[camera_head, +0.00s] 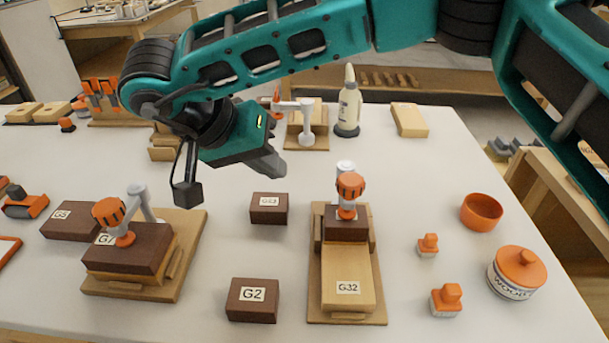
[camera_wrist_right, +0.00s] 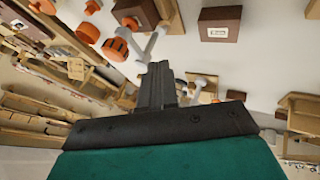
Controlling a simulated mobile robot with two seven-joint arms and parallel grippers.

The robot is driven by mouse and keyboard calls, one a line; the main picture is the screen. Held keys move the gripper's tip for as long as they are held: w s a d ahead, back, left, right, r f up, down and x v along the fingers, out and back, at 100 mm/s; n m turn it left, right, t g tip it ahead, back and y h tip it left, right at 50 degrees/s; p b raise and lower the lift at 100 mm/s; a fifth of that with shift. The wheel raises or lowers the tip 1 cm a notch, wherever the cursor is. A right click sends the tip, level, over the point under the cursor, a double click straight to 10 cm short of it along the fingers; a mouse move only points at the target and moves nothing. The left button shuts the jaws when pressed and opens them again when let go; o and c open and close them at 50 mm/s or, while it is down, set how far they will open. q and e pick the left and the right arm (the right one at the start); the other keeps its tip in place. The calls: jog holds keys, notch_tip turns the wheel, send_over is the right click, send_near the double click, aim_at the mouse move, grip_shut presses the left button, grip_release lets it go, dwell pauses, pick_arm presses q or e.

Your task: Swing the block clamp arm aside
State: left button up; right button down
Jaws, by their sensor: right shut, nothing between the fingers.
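Several block clamps with grey arms and orange knobs stand on the bench. The left clamp (camera_head: 120,215) has its knob on a dark brown block (camera_head: 130,250) on a wooden board. The middle clamp (camera_head: 349,190) has its knob over the dark block at the rear of the G32 board (camera_head: 315,300). My right gripper (camera_head: 277,165) is shut and empty, above the bench between these clamps and touching none. In the wrist view its fingers (camera_wrist_right: 157,72) are together, near an orange-knobbed clamp (camera_wrist_right: 118,45). My left gripper is not in view.
Loose blocks G43 (camera_head: 269,209) and G2 (camera_head: 252,300) lie between the left and middle boards. A glue bottle (camera_head: 348,108) stands at the back. An orange bowl (camera_head: 481,212), a lidded jar (camera_head: 516,274) and two orange-handled stamps are at the right.

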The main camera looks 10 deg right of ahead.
jog(key=x, duration=0.3)
jog(key=d+x, duration=0.1)
jog(key=x, duration=0.3)
jog(key=s+d+r+x, duration=0.1)
jog(key=x, duration=0.2)
jog(key=shift+d+f+b, duration=0.2)
jog(key=shift+b, duration=0.1)
jog(key=shift+s+d, duration=0.1)
jog(key=shift+d, duration=0.5)
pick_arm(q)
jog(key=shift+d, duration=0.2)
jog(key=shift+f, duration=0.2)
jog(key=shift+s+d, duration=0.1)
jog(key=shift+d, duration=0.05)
pick_arm(e)
jog(key=shift+s, duration=0.1)
jog(key=shift+d, duration=0.1)
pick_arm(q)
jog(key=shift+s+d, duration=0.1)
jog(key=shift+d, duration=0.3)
pick_arm(e)
jog(key=shift+s+n, duration=0.1)
jog(key=shift+n, duration=0.2)
